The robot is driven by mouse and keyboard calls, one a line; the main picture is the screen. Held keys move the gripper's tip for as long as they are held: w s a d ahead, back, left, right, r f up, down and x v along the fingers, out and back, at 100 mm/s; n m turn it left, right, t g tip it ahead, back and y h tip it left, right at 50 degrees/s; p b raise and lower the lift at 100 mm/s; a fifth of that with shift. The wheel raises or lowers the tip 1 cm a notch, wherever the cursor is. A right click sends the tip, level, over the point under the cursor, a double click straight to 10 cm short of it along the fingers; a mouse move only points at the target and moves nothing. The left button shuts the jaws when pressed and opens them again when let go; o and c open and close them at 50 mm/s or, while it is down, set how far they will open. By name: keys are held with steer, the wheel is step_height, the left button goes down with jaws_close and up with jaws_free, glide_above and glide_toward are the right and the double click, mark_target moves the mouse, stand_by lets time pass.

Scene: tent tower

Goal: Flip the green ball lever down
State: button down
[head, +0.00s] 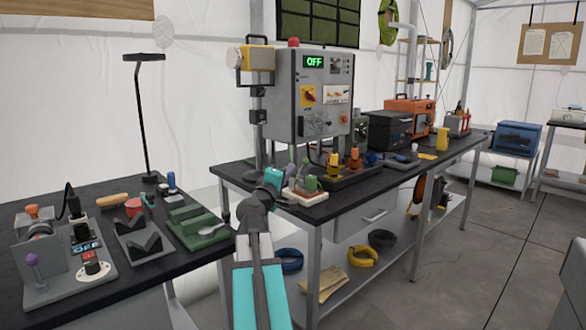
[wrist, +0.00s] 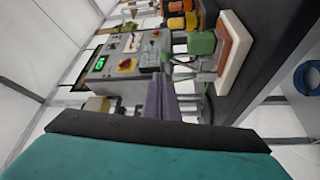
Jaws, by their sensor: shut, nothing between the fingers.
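The green ball (head: 306,162) of the lever stands raised above the dark bench, beside a green block (head: 311,184) on a white-edged base. In the wrist view the green ball (wrist: 168,68) shows just beyond my fingertips, with the green block (wrist: 202,43) to its right. My gripper (head: 291,170) is shut and empty, just left of the ball in the head view. Its closed grey-purple fingers (wrist: 160,80) point toward the ball in the wrist view. I cannot tell whether they touch it. The lever's stem is largely hidden.
A grey control box (head: 322,95) reading OFF stands behind the lever. A dark tray with orange and yellow-handled tools (head: 350,175) lies to its right. A separate left table (head: 120,275) holds other fixtures. The air above the green block is clear.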

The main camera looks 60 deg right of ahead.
steer(key=shift+s+a+f, duration=0.1)
steer(key=shift+a+f, duration=0.05)
steer(key=shift+a, duration=1.05)
steer(key=shift+s+a+f, duration=0.1)
steer(key=shift+a+f, duration=0.05)
steer(key=shift+a, duration=1)
steer(key=shift+s, duration=0.15)
